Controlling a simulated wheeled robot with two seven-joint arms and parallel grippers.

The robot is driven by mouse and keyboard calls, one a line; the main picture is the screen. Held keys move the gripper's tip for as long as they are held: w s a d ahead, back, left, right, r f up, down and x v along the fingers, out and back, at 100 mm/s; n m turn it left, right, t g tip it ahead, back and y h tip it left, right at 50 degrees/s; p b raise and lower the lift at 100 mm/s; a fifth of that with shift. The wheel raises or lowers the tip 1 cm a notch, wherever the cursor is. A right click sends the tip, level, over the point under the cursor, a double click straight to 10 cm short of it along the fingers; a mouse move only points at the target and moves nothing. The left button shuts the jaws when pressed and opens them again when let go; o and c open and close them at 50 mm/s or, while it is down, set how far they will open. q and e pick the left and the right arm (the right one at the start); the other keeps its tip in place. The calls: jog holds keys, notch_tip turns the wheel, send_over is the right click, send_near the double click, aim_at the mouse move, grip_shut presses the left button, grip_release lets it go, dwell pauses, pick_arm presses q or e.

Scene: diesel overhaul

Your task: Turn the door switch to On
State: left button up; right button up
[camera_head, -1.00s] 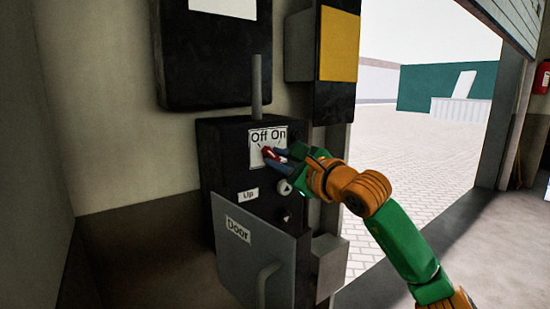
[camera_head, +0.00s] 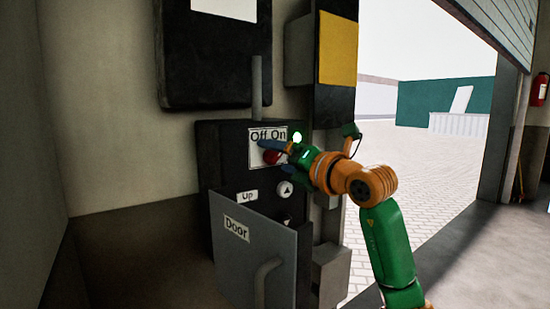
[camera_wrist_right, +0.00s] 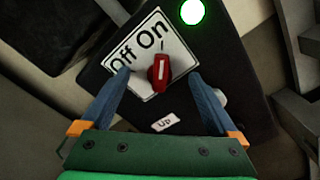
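The door switch is a red knob (camera_head: 271,157) on a white label (camera_head: 254,149) marked "Off On", on a black control box (camera_head: 226,172). In the right wrist view the knob (camera_wrist_right: 159,73) has its white line pointing at the tick under "On". A green lamp (camera_head: 297,137) glows beside the label; it also shows in the right wrist view (camera_wrist_right: 192,12). My right gripper (camera_head: 274,158) is open, its two blue fingers on either side of the knob with gaps between. It also shows in the right wrist view (camera_wrist_right: 158,76). My left gripper is out of view.
A round "Up" button (camera_head: 285,189) sits below the switch. The grey box cover labelled "Door" (camera_head: 256,262) hangs open below, with a handle. A black and yellow post (camera_head: 337,50) stands right of the box. The doorway beyond opens onto paving.

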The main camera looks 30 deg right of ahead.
dwell(0.4)
jog(key=s+b, duration=0.3)
jog(key=s, duration=0.4)
jog(key=shift+d, duration=0.25)
